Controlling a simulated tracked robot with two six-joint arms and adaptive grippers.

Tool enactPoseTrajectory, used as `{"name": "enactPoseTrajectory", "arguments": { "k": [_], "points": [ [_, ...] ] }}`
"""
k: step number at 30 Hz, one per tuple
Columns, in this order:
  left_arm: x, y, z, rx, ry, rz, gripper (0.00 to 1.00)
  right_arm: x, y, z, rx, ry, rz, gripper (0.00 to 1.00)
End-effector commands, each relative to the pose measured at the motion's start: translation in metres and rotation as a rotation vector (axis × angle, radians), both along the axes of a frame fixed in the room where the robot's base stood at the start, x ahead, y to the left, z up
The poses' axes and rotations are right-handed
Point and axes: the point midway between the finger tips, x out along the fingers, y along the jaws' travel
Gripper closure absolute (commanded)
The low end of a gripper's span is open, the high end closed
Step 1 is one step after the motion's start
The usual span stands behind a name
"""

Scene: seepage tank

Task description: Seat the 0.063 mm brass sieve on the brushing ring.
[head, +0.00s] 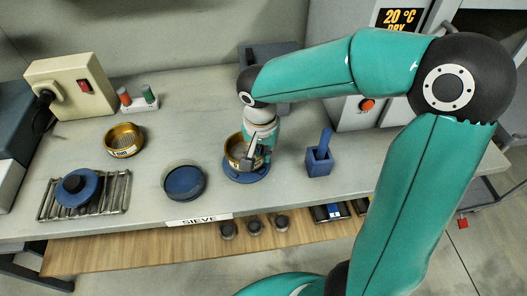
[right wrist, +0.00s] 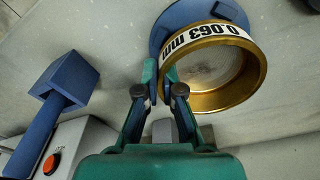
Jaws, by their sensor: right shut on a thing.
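The 0.063 mm brass sieve (head: 234,151) is held by my right gripper (head: 257,160) over the blue brushing ring (head: 246,177). In the right wrist view the sieve (right wrist: 253,75) shows its white label and mesh. My right gripper (right wrist: 165,88) is shut on its rim wall, with the fingertips at the left side of the picture's sieve. The blue ring (right wrist: 172,18) shows behind the sieve, sticking out to the upper left. The sieve looks roughly level; I cannot tell whether it touches the ring. My left gripper is not in view.
Another brass sieve (head: 123,141) stands at left. A dark blue pan (head: 184,182) is left of the ring, and a blue holder with a handle (head: 319,161) right of it. A control box (head: 68,86) stands behind.

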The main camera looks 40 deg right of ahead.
Motion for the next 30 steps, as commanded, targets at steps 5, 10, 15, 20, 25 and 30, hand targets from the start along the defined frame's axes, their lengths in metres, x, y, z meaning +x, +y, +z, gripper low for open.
{"name": "enactPoseTrajectory", "arguments": {
  "k": [5, 10, 15, 20, 25, 30],
  "points": [
    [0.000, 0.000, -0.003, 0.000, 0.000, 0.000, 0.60, 0.000, 0.000, -0.003, 0.000, 0.000, 0.000, 1.00],
    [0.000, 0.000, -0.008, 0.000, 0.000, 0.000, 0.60, 0.000, 0.000, -0.008, 0.000, 0.000, 0.000, 1.00],
    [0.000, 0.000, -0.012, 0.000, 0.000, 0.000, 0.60, 0.000, 0.000, -0.012, 0.000, 0.000, 0.000, 1.00],
    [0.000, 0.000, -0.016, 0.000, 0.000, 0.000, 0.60, 0.000, 0.000, -0.016, 0.000, 0.000, 0.000, 1.00],
    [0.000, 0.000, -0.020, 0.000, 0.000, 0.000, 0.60, 0.000, 0.000, -0.020, 0.000, 0.000, 0.000, 1.00],
    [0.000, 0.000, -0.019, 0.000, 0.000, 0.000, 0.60, 0.000, 0.000, -0.019, 0.000, 0.000, 0.000, 0.70]
  ]
}}
